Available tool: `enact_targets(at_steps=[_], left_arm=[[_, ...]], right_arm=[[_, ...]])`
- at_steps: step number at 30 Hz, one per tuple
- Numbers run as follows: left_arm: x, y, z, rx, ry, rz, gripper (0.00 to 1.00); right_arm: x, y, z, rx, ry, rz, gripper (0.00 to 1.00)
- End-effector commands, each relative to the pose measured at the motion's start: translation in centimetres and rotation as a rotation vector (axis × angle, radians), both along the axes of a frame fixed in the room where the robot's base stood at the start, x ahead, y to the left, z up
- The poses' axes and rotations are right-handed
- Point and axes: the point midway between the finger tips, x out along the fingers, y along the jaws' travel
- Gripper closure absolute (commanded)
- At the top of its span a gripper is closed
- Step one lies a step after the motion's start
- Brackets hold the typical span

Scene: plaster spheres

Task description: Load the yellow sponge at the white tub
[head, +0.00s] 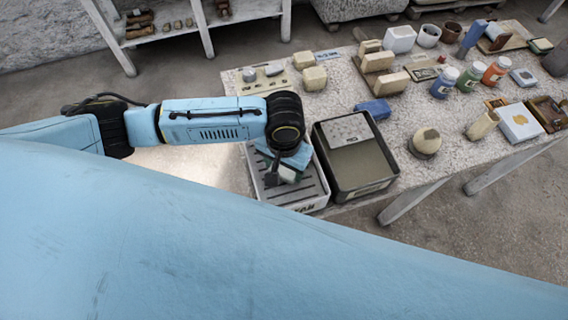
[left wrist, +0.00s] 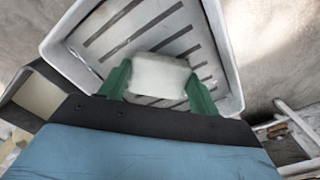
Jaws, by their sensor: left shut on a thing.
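My left gripper (head: 284,176) points down over the white tub (head: 307,207), a low tub with dark slots in its floor. In the left wrist view, the green fingers of this gripper (left wrist: 157,82) are shut on a pale, soft-edged block, the sponge (left wrist: 159,74). It looks nearly white there rather than clearly yellow. The tub's rim (left wrist: 229,65) surrounds it in that view, with the slotted floor behind. I cannot tell whether the sponge touches the floor. In the head view the gripper mostly hides it. My right gripper is not in view.
A dark basin (head: 391,176) stands right beside the tub, with a grey perforated plate at its back. Cream blocks (head: 315,78), bottles (head: 445,82) and containers crowd the table farther back.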

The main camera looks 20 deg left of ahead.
Motion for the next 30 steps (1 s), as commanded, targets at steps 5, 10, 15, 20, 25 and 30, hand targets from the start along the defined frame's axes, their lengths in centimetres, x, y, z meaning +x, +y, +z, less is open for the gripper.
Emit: enact_targets(at_steps=[5, 10, 15, 20, 25, 30], left_arm=[[-0.05, 0.01, -0.07, 0.000, 0.001, 0.000, 0.56], [-0.06, 0.01, -0.09, 0.000, 0.002, 0.000, 0.56], [-0.07, 0.01, -0.11, 0.000, 0.002, 0.000, 0.56], [-0.09, 0.03, -0.14, 0.002, 0.003, 0.000, 0.56], [-0.11, 0.02, -0.16, 0.002, 0.003, 0.000, 0.56], [-0.13, 0.03, -0.18, 0.002, 0.003, 0.000, 0.56]], right_arm=[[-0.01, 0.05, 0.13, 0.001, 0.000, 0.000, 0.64], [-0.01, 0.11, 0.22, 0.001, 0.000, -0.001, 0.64], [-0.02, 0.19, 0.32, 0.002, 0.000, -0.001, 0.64], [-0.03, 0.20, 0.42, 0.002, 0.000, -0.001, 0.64], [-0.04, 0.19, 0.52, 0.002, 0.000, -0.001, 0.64], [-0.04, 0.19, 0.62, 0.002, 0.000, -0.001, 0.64]])
